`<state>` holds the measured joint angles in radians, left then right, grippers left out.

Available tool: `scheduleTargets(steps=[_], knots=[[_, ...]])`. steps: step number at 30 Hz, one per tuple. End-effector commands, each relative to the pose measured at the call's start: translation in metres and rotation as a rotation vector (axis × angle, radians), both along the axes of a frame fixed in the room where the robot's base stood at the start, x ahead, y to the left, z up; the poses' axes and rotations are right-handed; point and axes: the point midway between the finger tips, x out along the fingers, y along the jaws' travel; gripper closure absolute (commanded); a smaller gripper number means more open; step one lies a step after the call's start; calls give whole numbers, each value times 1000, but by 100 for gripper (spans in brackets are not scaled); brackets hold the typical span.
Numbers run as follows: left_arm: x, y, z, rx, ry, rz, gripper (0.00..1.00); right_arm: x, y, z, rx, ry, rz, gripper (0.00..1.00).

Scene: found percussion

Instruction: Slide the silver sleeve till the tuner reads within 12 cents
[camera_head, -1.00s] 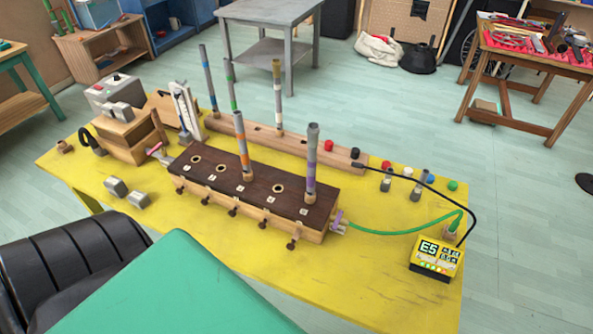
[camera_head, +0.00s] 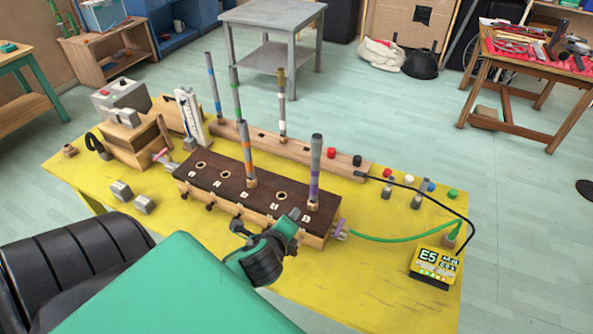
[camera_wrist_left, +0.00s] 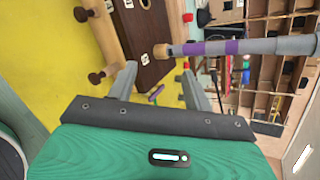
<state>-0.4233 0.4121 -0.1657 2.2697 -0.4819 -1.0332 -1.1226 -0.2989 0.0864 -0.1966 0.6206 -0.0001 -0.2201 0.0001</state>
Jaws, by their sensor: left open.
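A tube with purple bands (camera_head: 314,182) stands upright at the right end of the dark-topped wooden block (camera_head: 225,190). Its upper part is silver-grey (camera_head: 316,148); I cannot tell where a sleeve ends and the tube begins. In the left wrist view the tube (camera_wrist_left: 235,47) runs across the top, beyond my fingertips. The yellow tuner (camera_head: 434,265) shows E5; its smaller digits are too small to read. My left gripper (camera_head: 294,216) is at the block's front right edge, low beside the purple-banded tube. In the wrist view its fingers (camera_wrist_left: 158,76) are apart with nothing held between them. My right gripper is not in view.
An orange-banded tube (camera_head: 247,155) stands left on the same block. Behind it, a wooden rail (camera_head: 235,134) holds several tubes. Small weights lie on the yellow table (camera_head: 370,270).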

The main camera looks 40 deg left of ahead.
Motion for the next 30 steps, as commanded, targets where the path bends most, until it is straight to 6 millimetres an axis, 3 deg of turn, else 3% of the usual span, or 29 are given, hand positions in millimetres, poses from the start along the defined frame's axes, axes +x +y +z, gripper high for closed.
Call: scheduleTargets(steps=[1, 6, 12, 20, 30], knots=[[9, 4, 25, 144, -28, -81, 49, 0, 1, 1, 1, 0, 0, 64], [28, 7, 96, 647, -91, -293, 49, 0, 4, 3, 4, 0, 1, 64], [36, 1, 149, 1041, -125, -400, 49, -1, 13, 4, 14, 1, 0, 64], [46, 0, 165, 1167, -131, -422, 49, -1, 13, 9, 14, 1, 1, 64], [102, 14, 166, 1160, -128, -421, 49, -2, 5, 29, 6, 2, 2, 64]])
